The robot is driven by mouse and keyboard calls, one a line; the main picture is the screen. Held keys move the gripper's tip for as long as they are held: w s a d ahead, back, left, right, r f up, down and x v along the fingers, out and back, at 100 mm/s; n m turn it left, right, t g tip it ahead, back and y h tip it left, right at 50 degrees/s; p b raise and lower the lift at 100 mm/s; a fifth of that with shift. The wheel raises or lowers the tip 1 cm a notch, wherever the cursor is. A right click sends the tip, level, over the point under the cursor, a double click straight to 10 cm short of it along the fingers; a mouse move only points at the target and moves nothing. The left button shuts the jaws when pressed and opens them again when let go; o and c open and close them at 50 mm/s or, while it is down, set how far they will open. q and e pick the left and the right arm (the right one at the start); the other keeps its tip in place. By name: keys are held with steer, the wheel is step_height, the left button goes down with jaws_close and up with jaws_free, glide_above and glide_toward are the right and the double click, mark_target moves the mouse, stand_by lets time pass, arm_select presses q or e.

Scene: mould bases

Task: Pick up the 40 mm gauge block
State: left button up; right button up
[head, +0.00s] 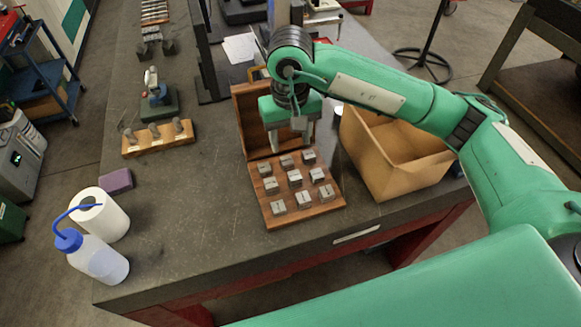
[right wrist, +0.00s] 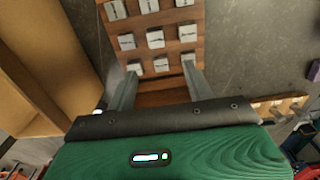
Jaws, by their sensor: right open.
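Several grey metal gauge blocks (head: 294,178) sit in rows in a wooden tray (head: 287,192) on the dark bench. Their markings are too small to read, so I cannot tell which is the 40 mm one. My right gripper (head: 290,138) is open and points down at the back of the tray, by the raised wooden lid. In the right wrist view my open fingers (right wrist: 160,86) have nothing between them. The nearest row of blocks (right wrist: 161,65) lies just beyond the fingertips. My left gripper is not in view.
An open cardboard box (head: 385,160) stands right of the tray, close beside it. A wooden rack (head: 158,138), a purple block (head: 117,181), a white roll (head: 105,215) and a wash bottle (head: 98,260) are to the left. The bench between them and the tray is clear.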

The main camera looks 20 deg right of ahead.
mark_target(295, 175)
steer(key=f, duration=0.1)
steer(key=s+f+p, duration=0.1)
steer(key=shift+s+f, duration=0.1)
steer(key=shift+f, duration=0.2)
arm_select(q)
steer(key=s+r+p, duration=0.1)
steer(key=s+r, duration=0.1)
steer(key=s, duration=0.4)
arm_select(e)
steer(key=f, duration=0.3)
steer(key=shift+w, duration=0.2)
step_height(295, 175, down, 2)
steer(key=shift+f+p, duration=0.1)
steer(key=shift+p, duration=0.4)
steer(key=f+p, duration=0.1)
steer(key=f, duration=0.1)
steer(key=f+p, duration=0.1)
steer(key=shift+s+d+f+p, duration=0.1)
steer(key=shift+d+f+p, duration=0.25)
steer(key=shift+f, duration=0.6)
steer(key=shift+c, duration=0.8)
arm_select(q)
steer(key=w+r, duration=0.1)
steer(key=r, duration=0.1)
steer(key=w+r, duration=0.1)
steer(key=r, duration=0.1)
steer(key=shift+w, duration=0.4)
arm_select(e)
jaws_close()
